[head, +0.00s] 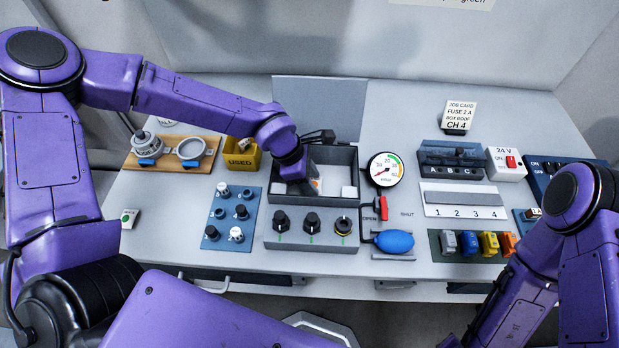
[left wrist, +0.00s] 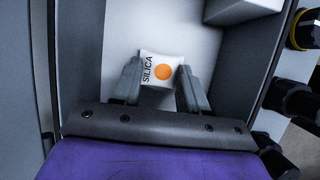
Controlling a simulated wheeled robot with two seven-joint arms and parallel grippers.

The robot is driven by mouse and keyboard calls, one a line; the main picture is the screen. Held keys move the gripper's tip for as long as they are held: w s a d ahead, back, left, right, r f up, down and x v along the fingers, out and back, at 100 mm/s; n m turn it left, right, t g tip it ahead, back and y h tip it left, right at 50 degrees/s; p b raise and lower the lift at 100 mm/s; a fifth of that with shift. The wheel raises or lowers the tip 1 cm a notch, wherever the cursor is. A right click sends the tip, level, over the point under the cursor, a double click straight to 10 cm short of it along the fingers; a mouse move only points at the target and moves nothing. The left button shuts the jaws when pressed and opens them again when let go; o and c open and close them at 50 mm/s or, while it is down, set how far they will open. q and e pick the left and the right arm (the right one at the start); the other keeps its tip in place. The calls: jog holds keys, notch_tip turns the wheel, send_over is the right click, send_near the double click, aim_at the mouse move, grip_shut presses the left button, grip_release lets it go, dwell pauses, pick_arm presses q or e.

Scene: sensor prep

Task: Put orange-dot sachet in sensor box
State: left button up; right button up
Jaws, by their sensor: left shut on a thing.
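The orange-dot sachet (left wrist: 162,70) is a small white packet marked SILICA with an orange dot. In the left wrist view it sits between the fingers of my left gripper (left wrist: 163,88), which is shut on it. In the head view my left gripper (head: 310,187) reaches down inside the open grey sensor box (head: 343,154), and a bit of the sachet (head: 318,184) shows beside it. The pale box floor (left wrist: 120,42) lies beneath the sachet; whether they touch I cannot tell. My right gripper is out of view.
A white block (head: 349,192) sits in the box's right corner. The raised lid (head: 320,108) stands behind. Knobs (head: 311,221) line the front; a gauge (head: 385,169) and blue bulb (head: 394,241) stand right. A green-dot white piece (head: 129,218) lies left.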

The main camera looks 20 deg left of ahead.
pick_arm(q)
jog(key=shift+s+a+f, duration=0.1)
jog(key=shift+s+f, duration=0.25)
jog(key=shift+f, duration=0.15)
jog(key=o, duration=1)
jog(key=shift+c, duration=0.2)
jog(key=shift+o, duration=0.3)
jog(key=shift+f, duration=0.2)
jog(key=shift+s, duration=0.1)
jog(key=shift+r, duration=0.4)
jog(key=w+v, duration=0.1)
jog(key=v, duration=1.1)
jog(key=shift+r+p, duration=0.45)
jog(key=shift+r, duration=0.05)
